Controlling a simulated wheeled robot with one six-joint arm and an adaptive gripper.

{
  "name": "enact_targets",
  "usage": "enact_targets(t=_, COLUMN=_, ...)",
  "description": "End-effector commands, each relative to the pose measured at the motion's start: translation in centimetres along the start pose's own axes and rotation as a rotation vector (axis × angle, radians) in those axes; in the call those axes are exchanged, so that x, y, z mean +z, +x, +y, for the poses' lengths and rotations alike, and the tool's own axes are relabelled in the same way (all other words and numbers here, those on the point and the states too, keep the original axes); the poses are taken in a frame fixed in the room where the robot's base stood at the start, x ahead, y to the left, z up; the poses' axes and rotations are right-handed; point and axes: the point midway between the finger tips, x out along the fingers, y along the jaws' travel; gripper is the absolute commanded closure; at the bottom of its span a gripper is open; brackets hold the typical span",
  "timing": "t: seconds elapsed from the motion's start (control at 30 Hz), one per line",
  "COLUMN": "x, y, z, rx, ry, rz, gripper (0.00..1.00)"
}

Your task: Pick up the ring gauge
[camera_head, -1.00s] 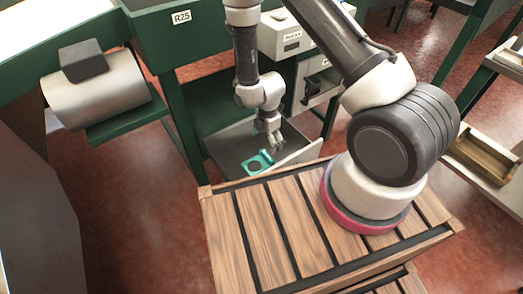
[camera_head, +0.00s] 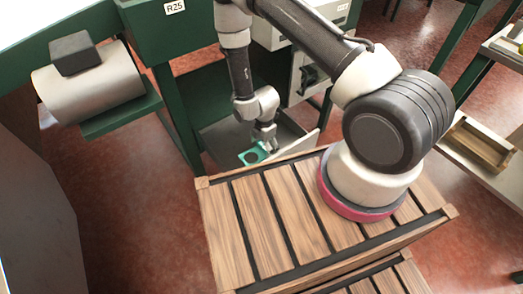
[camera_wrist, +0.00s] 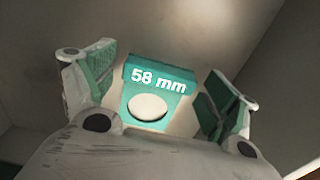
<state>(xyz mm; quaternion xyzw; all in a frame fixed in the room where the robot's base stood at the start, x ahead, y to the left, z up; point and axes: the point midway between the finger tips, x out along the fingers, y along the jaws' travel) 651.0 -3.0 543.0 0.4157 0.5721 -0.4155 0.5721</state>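The ring gauge is a teal block with a round hole, marked "58 mm" in the wrist view (camera_wrist: 158,80). In the head view the ring gauge (camera_head: 247,156) shows at the bottom of the open grey drawer (camera_head: 222,128). My gripper (camera_wrist: 160,95) is open, with one finger on each side of the gauge and a visible gap at both sides. In the head view my gripper (camera_head: 262,150) is just above and right of the gauge. The fingertips are too small there to make out, and the gripper partly covers the gauge's right side.
The drawer walls stand close around my gripper. A wooden slatted crate top (camera_head: 290,225) lies in front. A green bench (camera_head: 180,35) labelled R25 is behind. A metal cylinder (camera_head: 90,85) sits on a green shelf at the left. A wooden tray (camera_head: 478,145) is at the right.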

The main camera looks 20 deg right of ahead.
Motion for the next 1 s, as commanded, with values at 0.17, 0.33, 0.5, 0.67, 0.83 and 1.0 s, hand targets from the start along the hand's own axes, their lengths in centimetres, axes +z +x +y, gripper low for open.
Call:
enact_targets(t=0.17, x=0.0, y=0.0, z=0.0, rx=0.0, ry=0.0, rz=0.0, gripper=0.53)
enact_targets(t=0.33, x=0.0, y=0.0, z=0.0, rx=0.0, ry=0.0, rz=0.0, gripper=0.53)
enact_targets(t=0.5, x=0.0, y=-0.2, z=0.0, rx=0.0, ry=0.0, rz=0.0, gripper=0.53)
enact_targets(t=0.67, x=0.0, y=-1.8, z=0.1, rx=0.001, ry=0.0, rz=0.0, gripper=0.53)
enact_targets(t=0.83, x=0.0, y=-5.3, z=0.1, rx=0.003, ry=0.0, rz=0.0, gripper=0.53)
enact_targets(t=1.0, x=0.0, y=-8.5, z=0.1, rx=0.003, ry=0.001, rz=0.0, gripper=0.53)
